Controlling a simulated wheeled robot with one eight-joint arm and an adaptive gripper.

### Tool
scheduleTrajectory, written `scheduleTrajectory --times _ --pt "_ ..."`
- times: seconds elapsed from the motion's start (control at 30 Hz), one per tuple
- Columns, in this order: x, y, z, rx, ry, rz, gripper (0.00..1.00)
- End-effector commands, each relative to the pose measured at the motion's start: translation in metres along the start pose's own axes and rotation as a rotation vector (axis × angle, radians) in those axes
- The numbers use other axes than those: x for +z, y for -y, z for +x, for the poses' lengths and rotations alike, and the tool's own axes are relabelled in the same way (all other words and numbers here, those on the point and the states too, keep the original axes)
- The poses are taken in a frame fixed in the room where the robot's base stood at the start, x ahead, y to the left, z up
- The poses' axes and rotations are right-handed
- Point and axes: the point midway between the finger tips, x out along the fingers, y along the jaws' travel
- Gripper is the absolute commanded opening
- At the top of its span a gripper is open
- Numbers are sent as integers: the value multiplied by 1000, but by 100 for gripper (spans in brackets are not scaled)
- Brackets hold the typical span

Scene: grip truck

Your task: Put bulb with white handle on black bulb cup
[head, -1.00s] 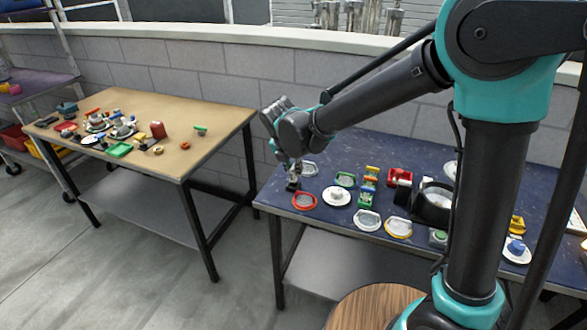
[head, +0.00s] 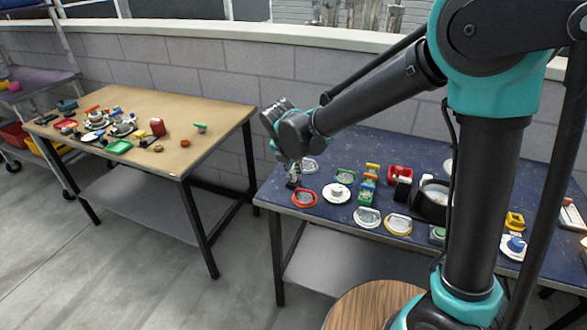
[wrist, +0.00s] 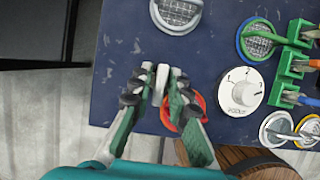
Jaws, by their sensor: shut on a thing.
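My gripper (head: 292,182) is low over the left front part of the blue table. In the wrist view, its fingers (wrist: 160,90) are closed around a narrow white piece (wrist: 161,78), which looks like a handle. The bulb below it is hidden or too small to make out. A red-rimmed oval piece (head: 305,198) lies just right of the gripper; it also shows partly behind the right finger in the wrist view (wrist: 196,101). A black round cup (head: 430,208) with a pale inside stands farther right on the same table; I cannot tell if it is the bulb cup.
The blue table (head: 350,247) is crowded right of my gripper. A white dial (wrist: 240,92), a green-rimmed mesh piece (wrist: 257,40) and green blocks (wrist: 294,60) stand there. A white-rimmed mesh piece (wrist: 177,14) lies behind. A tan table (head: 210,120) with several small items stands left.

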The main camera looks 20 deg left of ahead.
Motion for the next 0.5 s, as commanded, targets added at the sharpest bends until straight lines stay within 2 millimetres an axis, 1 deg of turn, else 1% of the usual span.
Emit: scheduleTrajectory --times 0.3,0.5 --pt "-3 0 7 0 0 0 0" --pt "-3 0 7 0 0 0 0"
